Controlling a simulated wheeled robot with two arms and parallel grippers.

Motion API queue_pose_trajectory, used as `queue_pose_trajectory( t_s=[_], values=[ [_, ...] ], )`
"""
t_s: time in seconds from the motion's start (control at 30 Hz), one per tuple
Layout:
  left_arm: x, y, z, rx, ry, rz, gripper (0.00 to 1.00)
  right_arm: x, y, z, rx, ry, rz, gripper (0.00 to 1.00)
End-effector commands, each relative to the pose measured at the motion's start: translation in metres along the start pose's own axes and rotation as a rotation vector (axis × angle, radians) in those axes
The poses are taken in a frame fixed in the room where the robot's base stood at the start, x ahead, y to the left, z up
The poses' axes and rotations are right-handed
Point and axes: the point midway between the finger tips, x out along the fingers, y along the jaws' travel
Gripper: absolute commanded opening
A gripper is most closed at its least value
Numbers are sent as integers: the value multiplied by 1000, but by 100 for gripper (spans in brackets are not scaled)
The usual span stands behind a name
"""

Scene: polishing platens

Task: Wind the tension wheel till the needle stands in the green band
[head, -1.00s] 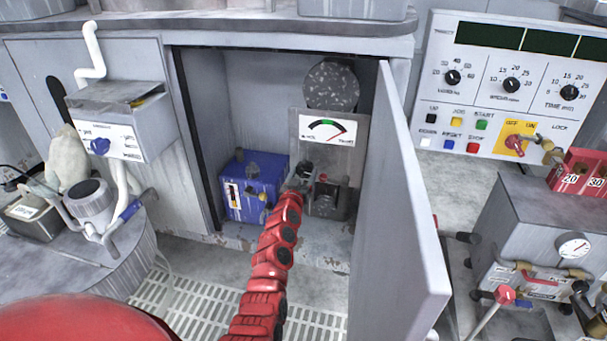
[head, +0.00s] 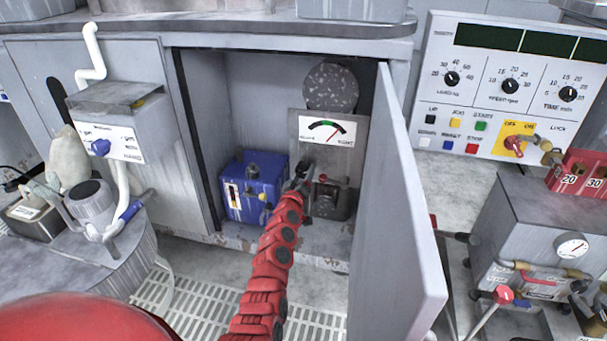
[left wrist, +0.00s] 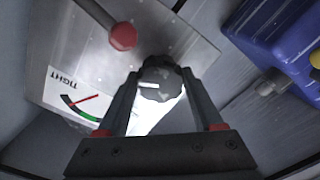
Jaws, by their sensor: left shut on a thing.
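The tension gauge (head: 312,132) is a white dial on a grey plate inside the open cabinet, with a green band at the top of its arc. Its red needle points up and right, on the TIGHT side, just beside the green. The gauge (left wrist: 60,90) is tilted and partly cut off in the left wrist view. The tension wheel (left wrist: 160,72) is a dark lobed knob with a white mark. My left gripper (head: 302,172) is shut on it, one finger each side, as the left wrist view (left wrist: 158,92) shows. The arm mostly hides the wheel in the head view.
A red-knobbed lever (left wrist: 122,36) is close to my fingers. A blue box (head: 252,185) stands left of my arm in the cabinet. The open door (head: 395,200) bounds the right side. A speckled grey disc (head: 330,85) is above the gauge.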

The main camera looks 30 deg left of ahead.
Motion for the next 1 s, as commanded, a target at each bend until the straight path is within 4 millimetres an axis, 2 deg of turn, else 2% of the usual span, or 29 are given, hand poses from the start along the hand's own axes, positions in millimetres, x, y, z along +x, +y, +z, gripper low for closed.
queue_pose_trajectory(
  t_s=[0.33, 0.83, 0.87, 1.0],
  values=[
    [0, 0, 0, -133, 1, 0, 12, 1, 1, 0, -2, 0, 4, 50],
    [0, 0, 0, -152, 1, 0, 12, 1, 1, -1, -2, 1, 4, 50],
    [0, 0, -1, -152, 1, 0, 71, 1, 1, -1, -2, 1, 4, 50],
    [0, 0, 0, -151, 1, 0, 96, 1, 1, -1, -2, 1, 4, 50]
  ],
)
